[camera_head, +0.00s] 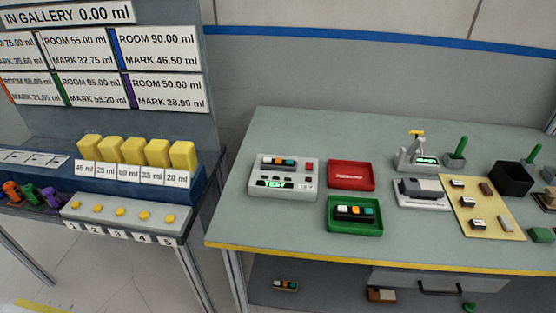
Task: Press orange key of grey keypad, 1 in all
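A light grey device (257,189) stands at the left of the right-hand table. A dark module (278,162) with white, orange and teal keys sits at its top. The orange key (277,161) is in the middle of that row. Below are a lit green display (275,184), its digits too small to read surely, and small red marks at the right. A similar dark module (355,212) with white, orange and teal keys lies in a green tray (340,230). A third, small one (285,286) is on the lower shelf. Neither of my grippers is in view.
A red tray (351,176) is behind the green one. A grey block device (423,193), a tan board (484,223) and a black bin (511,179) stand to the right. The left table has a grey strip (105,219) with yellow buttons. The front left of the right-hand table is clear.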

